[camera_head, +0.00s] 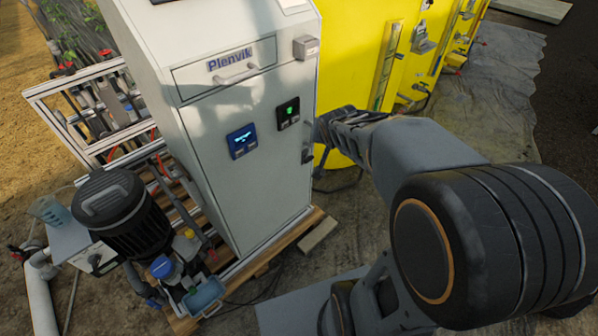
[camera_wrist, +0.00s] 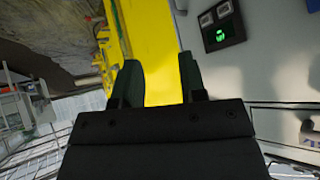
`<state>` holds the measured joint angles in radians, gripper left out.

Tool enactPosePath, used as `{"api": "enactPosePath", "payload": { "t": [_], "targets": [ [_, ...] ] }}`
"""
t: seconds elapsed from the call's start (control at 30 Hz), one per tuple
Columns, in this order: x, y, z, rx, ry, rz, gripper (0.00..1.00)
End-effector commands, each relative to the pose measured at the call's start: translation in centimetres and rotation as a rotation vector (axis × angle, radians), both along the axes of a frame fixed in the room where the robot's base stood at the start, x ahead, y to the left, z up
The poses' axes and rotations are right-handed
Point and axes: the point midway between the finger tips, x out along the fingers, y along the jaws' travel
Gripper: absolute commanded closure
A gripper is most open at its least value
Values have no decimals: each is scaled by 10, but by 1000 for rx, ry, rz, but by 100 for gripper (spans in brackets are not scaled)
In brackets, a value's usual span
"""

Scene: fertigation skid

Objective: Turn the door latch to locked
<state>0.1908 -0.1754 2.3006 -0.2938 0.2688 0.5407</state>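The door latch (camera_head: 307,154) is a small dark handle at the right edge of the pale grey cabinet door (camera_head: 250,180) in the head view. Its exact turn angle is too small to read. My gripper (camera_head: 322,128) is beside the cabinet's right edge, slightly above the latch in the picture, and apart from it as far as I can see. In the wrist view, my gripper (camera_wrist: 160,80) has its two dark fingers spread with only yellow background between them. A small dark part at the top edge there may be the latch, but I cannot tell.
A green-lit display (camera_head: 288,112) and a blue display (camera_head: 241,140) are on the door. Yellow tanks (camera_head: 350,60) stand behind my arm. A black pump (camera_head: 122,215) and piping stand left of the cabinet. Open ground lies at right.

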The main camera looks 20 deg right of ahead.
Motion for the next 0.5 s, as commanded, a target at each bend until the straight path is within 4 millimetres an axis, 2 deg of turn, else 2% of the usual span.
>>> {"api": "enactPosePath", "payload": {
  "t": [0.03, 0.1, 0.2, 0.33, 0.4, 0.5],
  "targets": [
    [31, -23, -53, 38, -93, -58, 62],
    [70, -46, -87, 120, -242, -103, 62],
    [113, -70, -141, 295, -415, -112, 62],
    [142, -91, -213, 578, -556, -81, 62],
    [147, -98, -248, 737, -594, -56, 62],
    [146, -103, -291, 946, -612, -24, 62]
  ]
}}
